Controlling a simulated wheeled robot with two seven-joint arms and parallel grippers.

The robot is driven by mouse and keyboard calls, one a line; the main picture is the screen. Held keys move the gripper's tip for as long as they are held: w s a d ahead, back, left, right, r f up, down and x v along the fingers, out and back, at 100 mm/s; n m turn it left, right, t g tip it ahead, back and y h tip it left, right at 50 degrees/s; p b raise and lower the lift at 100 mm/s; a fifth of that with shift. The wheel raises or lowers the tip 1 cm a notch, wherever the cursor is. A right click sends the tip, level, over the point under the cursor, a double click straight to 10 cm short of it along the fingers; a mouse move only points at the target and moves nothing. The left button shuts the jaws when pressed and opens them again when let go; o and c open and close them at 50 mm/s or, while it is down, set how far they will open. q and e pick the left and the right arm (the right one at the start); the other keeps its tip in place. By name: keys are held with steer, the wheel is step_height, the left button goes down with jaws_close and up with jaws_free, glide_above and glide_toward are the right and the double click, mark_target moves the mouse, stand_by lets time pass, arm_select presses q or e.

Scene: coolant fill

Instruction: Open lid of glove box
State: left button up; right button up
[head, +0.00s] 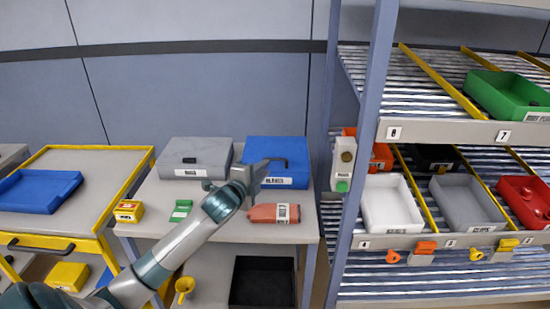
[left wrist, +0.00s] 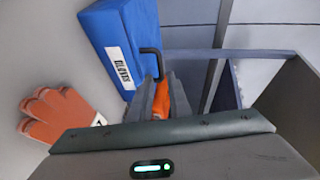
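The glove box is a blue box (head: 290,150) with a white label, closed, at the back right of the grey table. It also shows in the left wrist view (left wrist: 122,40), tilted, with a thin black bent handle (left wrist: 152,55) jutting from its side. My left gripper (head: 262,168) is in front of the box, by the handle, and partly hides the box's front. In the left wrist view its two grey fingers (left wrist: 162,92) stand apart, with the handle's end close to their tips. I cannot tell whether they touch it. My right gripper is not in view.
A grey box (head: 195,152) stands left of the glove box. An orange-red glove (head: 268,213) lies in front, below my gripper. A yellow box (head: 128,211) and a green item (head: 181,210) lie at the table's left. A rack post (head: 368,120) rises close on the right.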

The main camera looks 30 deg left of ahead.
mark_target(274, 160)
arm_select(q)
steer(key=p+x, duration=0.2)
steer(key=x, duration=0.7)
steer(key=shift+w, duration=0.25)
jaws_close()
